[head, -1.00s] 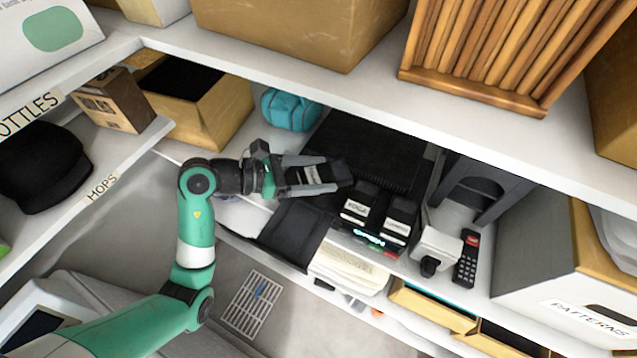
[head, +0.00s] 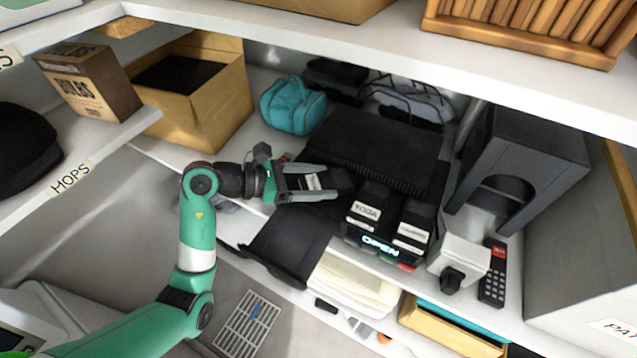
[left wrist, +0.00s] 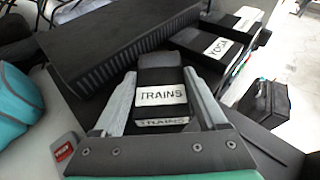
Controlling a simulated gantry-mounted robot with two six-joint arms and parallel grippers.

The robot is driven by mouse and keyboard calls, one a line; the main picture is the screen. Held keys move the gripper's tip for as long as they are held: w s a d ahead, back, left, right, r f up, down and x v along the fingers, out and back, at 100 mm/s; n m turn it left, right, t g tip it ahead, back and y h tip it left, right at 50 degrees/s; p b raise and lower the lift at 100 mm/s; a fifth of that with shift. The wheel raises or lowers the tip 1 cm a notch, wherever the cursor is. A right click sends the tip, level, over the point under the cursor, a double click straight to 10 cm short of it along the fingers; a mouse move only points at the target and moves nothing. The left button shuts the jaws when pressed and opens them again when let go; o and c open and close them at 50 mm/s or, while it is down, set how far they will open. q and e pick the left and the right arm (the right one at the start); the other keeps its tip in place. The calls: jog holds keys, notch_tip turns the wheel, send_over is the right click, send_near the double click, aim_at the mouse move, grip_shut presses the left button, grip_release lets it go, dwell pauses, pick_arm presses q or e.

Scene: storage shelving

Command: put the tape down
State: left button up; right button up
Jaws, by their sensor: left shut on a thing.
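A black tape (left wrist: 161,92) with a white label reading TRAINS sits between the two grey fingers of my left gripper (left wrist: 162,78), which is shut on it. In the head view my left gripper (head: 338,183) holds the tape (head: 314,181) in front of a black ribbed-top machine (head: 368,150). Two other tapes, one labelled YOGA (head: 366,210) and one beside it (head: 413,232), lie just right of the gripper, above a glowing OPEN sign (head: 381,247). Whether the held tape touches anything beneath it I cannot tell. My right gripper is not in view.
A teal bag (head: 293,105) and an open cardboard box (head: 205,110) stand behind left. A black tray-like item (head: 287,245) lies at the shelf's front. A white device (head: 460,258), a remote (head: 493,272) and a grey stand (head: 525,160) are at right. The upper shelf (head: 350,55) hangs above.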

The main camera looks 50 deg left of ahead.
pick_arm(q)
jog(key=shift+f, duration=0.15)
jog(key=o, duration=1.4)
jog(key=shift+s+a+r, duration=0.1)
jog(key=shift+s+r, duration=0.05)
jog(key=shift+r, duration=0.1)
jog(key=v, duration=1.1)
jog(key=shift+s+r+b, duration=0.15)
jog(key=shift+s+b, duration=0.15)
